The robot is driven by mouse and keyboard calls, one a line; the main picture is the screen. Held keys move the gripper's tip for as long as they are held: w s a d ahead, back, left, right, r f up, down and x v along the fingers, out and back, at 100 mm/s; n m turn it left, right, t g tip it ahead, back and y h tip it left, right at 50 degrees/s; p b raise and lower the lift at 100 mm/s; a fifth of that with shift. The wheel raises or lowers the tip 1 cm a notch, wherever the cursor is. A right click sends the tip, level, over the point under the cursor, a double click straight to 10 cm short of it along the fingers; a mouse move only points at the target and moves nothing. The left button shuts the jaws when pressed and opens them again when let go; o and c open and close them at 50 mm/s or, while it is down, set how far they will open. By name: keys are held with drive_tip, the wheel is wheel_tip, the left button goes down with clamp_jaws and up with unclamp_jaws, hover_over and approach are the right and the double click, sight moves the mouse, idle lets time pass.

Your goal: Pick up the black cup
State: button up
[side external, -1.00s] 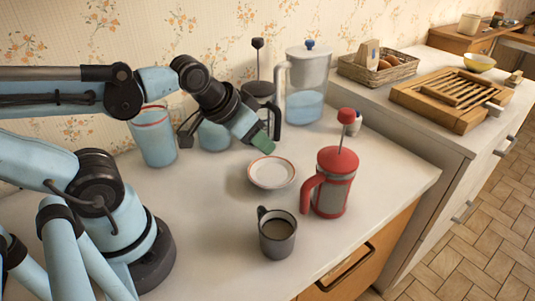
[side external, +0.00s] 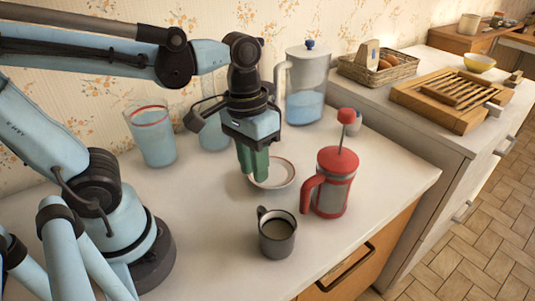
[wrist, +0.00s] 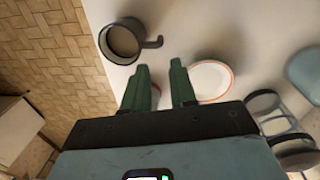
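The black cup (side external: 277,235) stands upright on the white counter near its front edge, with a brownish content inside and its handle toward the back left. In the wrist view the cup (wrist: 122,42) is at the upper left, with its handle pointing right. My gripper (side external: 253,168) points down above the counter, behind and left of the cup and apart from it. In the wrist view my gripper (wrist: 160,66) has its two green fingers spread with nothing held between them.
A white saucer with a red rim (side external: 288,182) lies just behind the fingers. A red French press (side external: 336,182) stands right of the cup. A water pitcher (side external: 306,90) and a blue glass with a red rim (side external: 152,137) stand at the back. Counter left of the cup is clear.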

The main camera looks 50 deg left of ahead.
sight(258, 203)
drive_tip(key=shift+w+d+f, duration=0.1)
drive_tip(key=shift+d+f, duration=0.1)
drive_tip(key=shift+f, duration=1.7)
drive_tip(key=shift+s+d+f, duration=0.1)
drive_tip(key=shift+d+f, duration=0.05)
drive_tip(key=shift+f, duration=1.8)
drive_tip(key=shift+w+d+f, duration=0.1)
drive_tip(key=shift+d+f, duration=0.1)
drive_tip(key=shift+f, duration=1.7)
drive_tip(key=shift+c, duration=0.3)
clamp_jaws()
